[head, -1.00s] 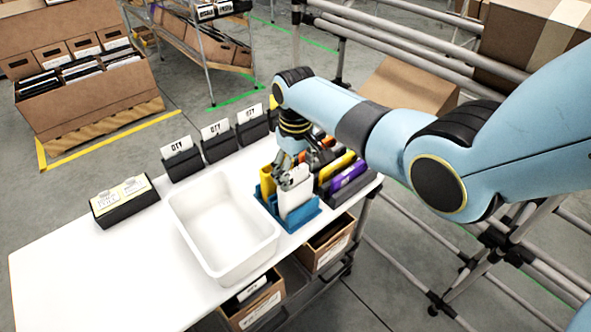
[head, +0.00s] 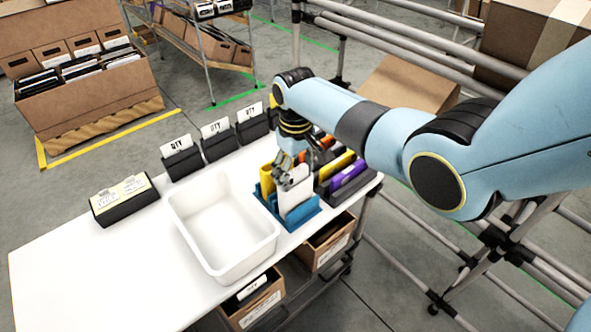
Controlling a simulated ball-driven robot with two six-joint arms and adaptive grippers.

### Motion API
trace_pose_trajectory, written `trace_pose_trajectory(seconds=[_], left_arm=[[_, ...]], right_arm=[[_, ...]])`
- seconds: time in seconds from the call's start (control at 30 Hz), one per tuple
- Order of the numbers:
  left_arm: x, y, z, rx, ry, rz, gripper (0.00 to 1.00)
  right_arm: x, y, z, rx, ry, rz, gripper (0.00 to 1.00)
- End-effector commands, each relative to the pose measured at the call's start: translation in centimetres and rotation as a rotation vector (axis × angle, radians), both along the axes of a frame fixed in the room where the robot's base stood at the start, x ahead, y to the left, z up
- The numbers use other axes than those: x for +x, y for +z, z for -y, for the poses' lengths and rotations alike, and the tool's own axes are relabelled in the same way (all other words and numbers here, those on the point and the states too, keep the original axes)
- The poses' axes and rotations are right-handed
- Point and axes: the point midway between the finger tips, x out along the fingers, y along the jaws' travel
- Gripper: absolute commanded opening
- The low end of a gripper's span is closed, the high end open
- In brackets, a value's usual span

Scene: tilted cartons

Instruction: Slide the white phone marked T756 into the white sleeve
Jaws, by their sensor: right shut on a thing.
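My right gripper (head: 292,181) reaches down over a blue rack (head: 302,222) on the white table. It is shut on the top of an upright white slab (head: 297,199), which I take for the white phone. The slab stands in the rack, slightly tilted. The T756 mark cannot be read, and the gripper hides part of its top. I cannot tell the white sleeve apart from this slab at this size. My left gripper is not in view.
An empty white tub (head: 222,226) stands just left of the rack. A dark holder with yellow and purple items (head: 348,176) stands close on the right. Several black card holders (head: 181,162) line the back edge. The table's left part (head: 90,270) is clear.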

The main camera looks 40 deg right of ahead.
Motion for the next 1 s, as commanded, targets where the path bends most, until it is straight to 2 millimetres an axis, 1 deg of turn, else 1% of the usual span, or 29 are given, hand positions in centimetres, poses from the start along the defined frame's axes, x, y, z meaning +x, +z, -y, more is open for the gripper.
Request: trace_pose_trajectory(seconds=[0.1, 0.13, 0.3, 0.33, 0.6, 0.7, 0.77, 0.87, 1.0], left_arm=[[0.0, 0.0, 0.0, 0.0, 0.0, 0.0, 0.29], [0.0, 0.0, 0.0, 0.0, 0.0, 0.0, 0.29], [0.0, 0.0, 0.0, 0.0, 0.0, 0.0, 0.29], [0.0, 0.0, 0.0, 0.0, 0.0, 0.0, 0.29], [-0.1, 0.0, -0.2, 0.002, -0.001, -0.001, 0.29], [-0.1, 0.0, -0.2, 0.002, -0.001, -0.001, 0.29], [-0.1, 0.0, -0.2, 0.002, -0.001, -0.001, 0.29], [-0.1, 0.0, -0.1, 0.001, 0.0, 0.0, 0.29], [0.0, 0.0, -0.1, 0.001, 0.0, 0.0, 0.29]], right_arm=[[0.0, 0.0, 0.0, 0.0, 0.0, 0.001, 0.4], [0.0, 0.0, 0.0, 0.0, 0.0, 0.0, 0.72], [0.0, 0.0, 0.0, 0.0, 0.0, 0.0, 0.94], [0.0, 0.0, 0.0, 0.0, 0.0, 0.0, 0.97], [0.0, 0.0, 0.0, 0.0, 0.0, -0.001, 0.97], [0.0, 0.6, 0.0, 0.0, 0.0, 0.0, 0.97], [0.1, 1.3, 0.0, -0.001, 0.0, 0.002, 0.97], [0.1, 3.1, 0.1, -0.002, 0.001, 0.005, 0.97], [0.0, 6.4, 0.1, -0.002, 0.0, 0.004, 0.97]])
